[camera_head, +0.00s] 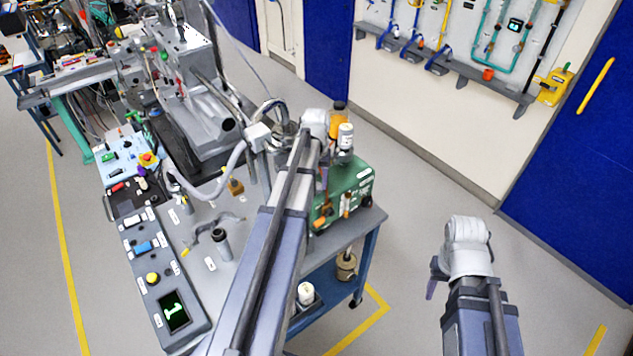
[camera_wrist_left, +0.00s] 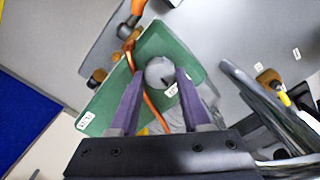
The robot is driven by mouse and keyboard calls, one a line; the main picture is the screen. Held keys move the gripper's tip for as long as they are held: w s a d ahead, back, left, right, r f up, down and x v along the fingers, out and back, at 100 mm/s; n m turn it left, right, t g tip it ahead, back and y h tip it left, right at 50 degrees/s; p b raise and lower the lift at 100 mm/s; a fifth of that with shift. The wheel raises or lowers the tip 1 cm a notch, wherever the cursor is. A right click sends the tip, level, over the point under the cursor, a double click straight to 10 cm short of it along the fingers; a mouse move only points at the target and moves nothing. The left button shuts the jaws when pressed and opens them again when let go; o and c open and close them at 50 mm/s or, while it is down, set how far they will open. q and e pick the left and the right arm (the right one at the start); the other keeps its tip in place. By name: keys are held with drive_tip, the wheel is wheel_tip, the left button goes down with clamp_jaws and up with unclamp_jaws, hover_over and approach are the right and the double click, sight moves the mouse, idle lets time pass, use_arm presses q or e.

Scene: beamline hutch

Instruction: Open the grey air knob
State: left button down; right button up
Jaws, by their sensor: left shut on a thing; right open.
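The grey knob (camera_wrist_left: 160,72) is a round grey disc with a small dark mark, seen over the green box (camera_wrist_left: 178,50) in the left wrist view. My left gripper (camera_wrist_left: 160,78) has its two purple fingers shut on the knob, one on each side. In the head view my left arm reaches over the bench to the green box (camera_head: 362,178), and its wrist hides most of the grip. My right gripper (camera_head: 433,285) hangs over open floor, right of the bench, open and empty; only part of its fingers shows.
A control panel (camera_head: 150,275) lines the bench's left edge. The floor at right is clear.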

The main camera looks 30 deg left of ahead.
use_arm(q)
drive_tip(key=n, duration=0.3)
drive_tip(key=shift+n, duration=2.2)
drive_tip(key=shift+c, duration=1.9)
unclamp_jaws()
drive_tip(key=shift+r, duration=0.15)
wheel_tip(320, 180, up, 8)
drive_tip(key=p, duration=0.8)
drive_tip(key=shift+f, duration=0.2)
